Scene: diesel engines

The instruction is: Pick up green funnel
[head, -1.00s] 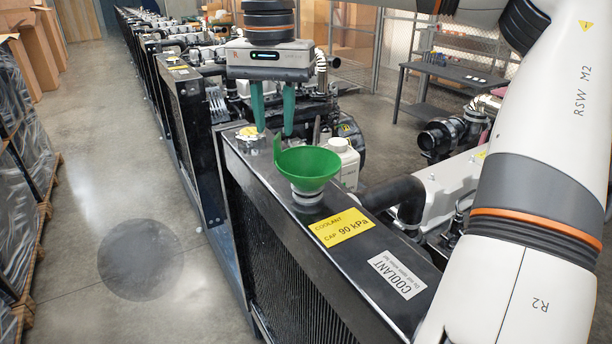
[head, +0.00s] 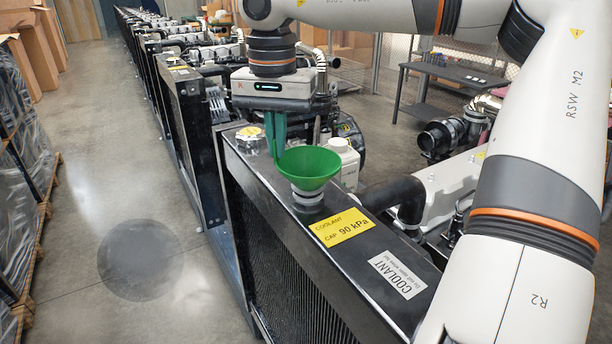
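The green funnel (head: 309,166) stands upright in the filler neck (head: 307,194) on top of the nearest radiator (head: 290,237). My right gripper (head: 276,152) comes down from above at the funnel's far left rim. Its green fingers are together on the funnel's upright tab, which they now hide. The funnel's bowl is open and looks empty. Its lower spout is hidden in the neck. My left gripper is not in view.
A cap with a yellow top (head: 249,132) sits on the radiator behind the funnel. A white container (head: 345,160) stands close behind on the right.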

